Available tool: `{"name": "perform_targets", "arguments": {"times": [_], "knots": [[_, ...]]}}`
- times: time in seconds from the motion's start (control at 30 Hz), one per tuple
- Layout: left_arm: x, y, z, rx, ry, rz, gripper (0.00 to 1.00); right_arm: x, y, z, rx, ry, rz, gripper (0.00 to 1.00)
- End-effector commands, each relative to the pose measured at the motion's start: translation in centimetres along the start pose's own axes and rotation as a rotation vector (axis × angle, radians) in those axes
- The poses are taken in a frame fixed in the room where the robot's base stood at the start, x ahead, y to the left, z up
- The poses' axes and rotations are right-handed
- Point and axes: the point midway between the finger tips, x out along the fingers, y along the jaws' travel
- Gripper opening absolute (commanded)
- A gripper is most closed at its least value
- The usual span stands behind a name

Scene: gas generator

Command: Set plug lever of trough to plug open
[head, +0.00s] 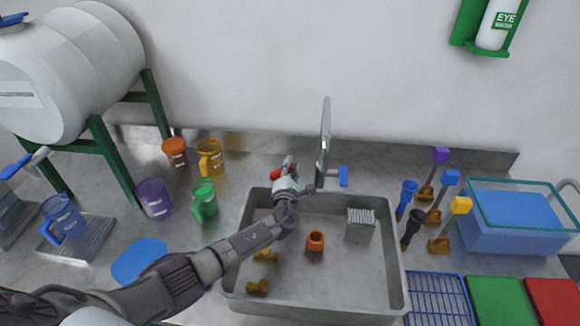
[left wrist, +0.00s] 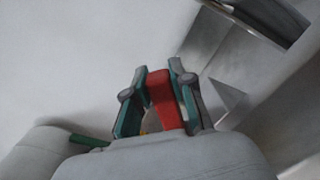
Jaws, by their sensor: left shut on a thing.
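The trough (head: 345,272) is a grey metal basin in the middle of the head view. A red lever (head: 287,162) shows at its back left edge, left of the tall faucet (head: 325,140). I take this red lever to be the plug lever. My left gripper (head: 284,172) is shut on it, and the gripper hides most of it in the head view. In the left wrist view the red lever (left wrist: 161,98) stands between the two green-grey fingers of the left gripper (left wrist: 158,100). The lever's base is hidden. My right gripper is not in view.
A blue faucet handle (head: 343,175) is close on the right. An orange cup (head: 315,240), a ridged grey block (head: 360,224) and brass fittings (head: 257,286) are in the trough. Coloured jugs stand left; a blue tub (head: 515,238) and colour-capped fittings stand right.

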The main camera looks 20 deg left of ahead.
Motion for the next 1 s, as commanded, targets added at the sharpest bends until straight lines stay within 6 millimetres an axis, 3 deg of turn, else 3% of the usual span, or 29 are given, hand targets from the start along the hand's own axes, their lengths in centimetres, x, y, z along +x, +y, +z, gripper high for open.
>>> {"name": "perform_targets", "arguments": {"times": [0.27, 0.3, 0.47, 0.8, 1.0], "knots": [[-0.1, -0.1, -0.1, 0.009, 0.000, -0.002, 0.00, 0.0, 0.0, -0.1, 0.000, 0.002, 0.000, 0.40], [-0.1, -0.1, -0.1, 0.009, 0.000, -0.002, 0.25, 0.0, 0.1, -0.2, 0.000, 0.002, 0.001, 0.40], [-0.1, -0.1, -0.1, 0.007, 0.000, -0.002, 0.50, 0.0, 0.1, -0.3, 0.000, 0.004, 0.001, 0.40], [-0.3, -0.1, -0.1, 0.004, 0.000, -0.001, 0.50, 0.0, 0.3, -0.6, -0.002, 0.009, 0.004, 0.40], [-2.6, -0.2, -0.1, 0.002, -0.001, -0.003, 0.50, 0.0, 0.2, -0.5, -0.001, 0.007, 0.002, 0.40]]}}
